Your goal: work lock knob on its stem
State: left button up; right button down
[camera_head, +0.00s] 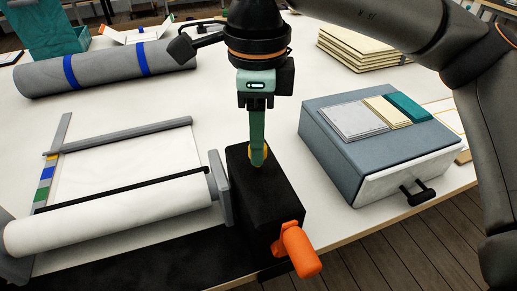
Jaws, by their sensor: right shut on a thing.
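The lock knob (251,158) is a small yellow piece on top of a black block (265,195). My right gripper (257,157) points straight down onto it, with its green fingers shut on the knob. The fingers hide most of the knob, and its stem cannot be seen. My left gripper is not in view.
An orange crank handle (298,250) sticks out of the block's front. A white roll (110,215) in a frame lies to the left. A grey-blue drawer box (330,145) stands to the right. A grey roll with blue bands (105,68) lies behind. The white table between is clear.

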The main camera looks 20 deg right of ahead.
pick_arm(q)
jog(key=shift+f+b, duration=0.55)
pick_arm(e)
jog(key=shift+f, duration=0.65)
jog(key=c, duration=0.5)
grip_release()
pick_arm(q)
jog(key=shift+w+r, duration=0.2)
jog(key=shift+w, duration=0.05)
pick_arm(e)
jog(key=shift+r, duration=0.15)
pick_arm(q)
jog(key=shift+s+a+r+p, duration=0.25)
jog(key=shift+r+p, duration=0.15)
jog(key=shift+p, duration=0.35)
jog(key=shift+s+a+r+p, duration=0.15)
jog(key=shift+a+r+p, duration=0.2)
jog(key=shift+p, duration=0.4)
pick_arm(e)
notch_tip(320, 180, up, 12)
jog(key=shift+r, duration=0.15)
